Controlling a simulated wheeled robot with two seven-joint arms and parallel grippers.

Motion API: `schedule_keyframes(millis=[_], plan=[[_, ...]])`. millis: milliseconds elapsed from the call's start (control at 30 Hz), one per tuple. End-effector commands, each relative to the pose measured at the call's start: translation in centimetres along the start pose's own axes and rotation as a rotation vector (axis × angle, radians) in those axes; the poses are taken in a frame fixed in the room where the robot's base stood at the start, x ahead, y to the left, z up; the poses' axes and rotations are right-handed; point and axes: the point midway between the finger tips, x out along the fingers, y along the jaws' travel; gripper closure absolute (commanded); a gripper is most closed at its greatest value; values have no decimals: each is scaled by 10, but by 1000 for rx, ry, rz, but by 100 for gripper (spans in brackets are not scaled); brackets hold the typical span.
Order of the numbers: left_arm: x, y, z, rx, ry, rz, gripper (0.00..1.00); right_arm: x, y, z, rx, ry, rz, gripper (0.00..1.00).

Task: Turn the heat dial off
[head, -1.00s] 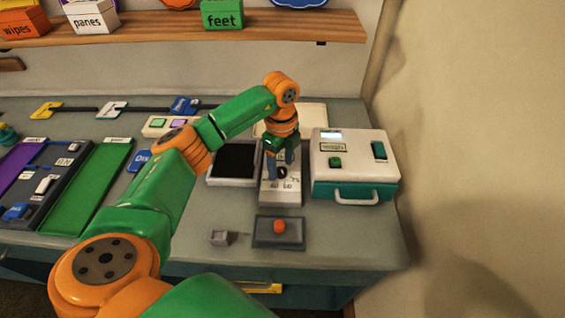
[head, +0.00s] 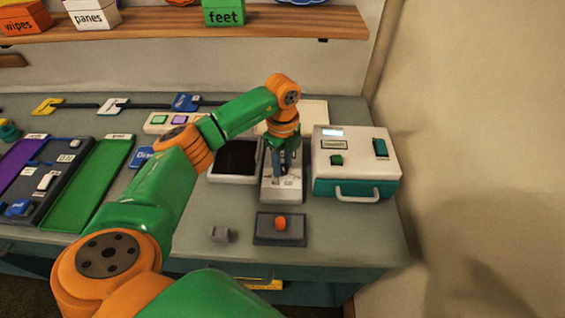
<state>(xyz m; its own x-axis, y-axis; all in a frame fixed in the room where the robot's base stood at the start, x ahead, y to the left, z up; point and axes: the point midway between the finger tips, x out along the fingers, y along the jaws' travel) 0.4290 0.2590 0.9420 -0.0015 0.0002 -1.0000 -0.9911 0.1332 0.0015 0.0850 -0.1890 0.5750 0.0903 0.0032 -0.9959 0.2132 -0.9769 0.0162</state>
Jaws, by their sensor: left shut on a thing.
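The heat dial sits on a narrow white panel (head: 281,196) between a dark-topped tray and a white and teal box. My left gripper (head: 283,172) points down onto this panel and is shut on the dial, with its fingers hiding most of it. Small dark markings show on the panel near the fingertips, too small to read. Which way the dial points cannot be told. My right gripper is not in view.
The white and teal box (head: 355,188) stands close on the right, the dark-topped tray (head: 233,176) close on the left. A wooden shelf (head: 200,26) runs above.

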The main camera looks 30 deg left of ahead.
Motion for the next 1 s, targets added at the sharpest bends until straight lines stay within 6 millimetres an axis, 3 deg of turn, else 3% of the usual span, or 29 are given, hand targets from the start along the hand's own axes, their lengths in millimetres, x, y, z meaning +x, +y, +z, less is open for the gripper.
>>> schedule_keyframes(millis=[1000], plan=[[0, -1, 0, 917, -1, -4, 100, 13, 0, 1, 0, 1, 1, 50]])
